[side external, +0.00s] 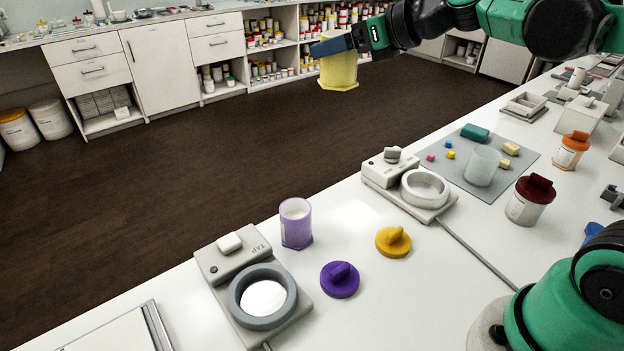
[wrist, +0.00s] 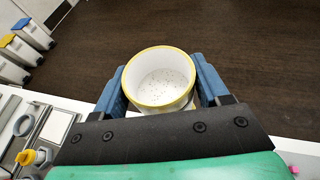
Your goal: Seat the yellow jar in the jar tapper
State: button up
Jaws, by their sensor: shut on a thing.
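My gripper (wrist: 161,85) is shut on the yellow jar (side external: 339,72), with one blue finger on each side in the wrist view. The jar is upright, lidless and held high above the bench, towards its far edge. Its yellow rim and pale inside with small specks show in the wrist view (wrist: 160,78). The jar tapper (side external: 222,257), a grey unit marked TAP, stands at the front left of the bench. Its dark grey ring (side external: 236,303) has a white round floor, and nothing stands in it.
A purple jar (side external: 297,232) stands beside the tapper, with a purple lid (side external: 340,287) and a yellow lid (side external: 393,246) nearby. A second device (side external: 379,171) with a white ring stands further back. A grey mat (side external: 515,178) holds a beaker and small blocks.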

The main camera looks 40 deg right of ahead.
dwell(0.4)
jog(key=a+f+n+g+y, duration=0.1)
jog(key=a+f+n+y, duration=0.2)
jog(key=a, duration=0.2)
jog(key=shift+w+a+f+g, duration=0.15)
jog(key=shift+w+f+g, duration=0.1)
jog(key=shift+w+g, duration=0.1)
jog(key=n+g+y, duration=0.6)
jog(key=n+g, duration=0.8)
send_over(264, 296)
jog(key=shift+a+f, duration=0.1)
jog(key=shift+f, duration=8.25)
jog(key=shift+f, duration=0.75)
jog(key=o, duration=1.3)
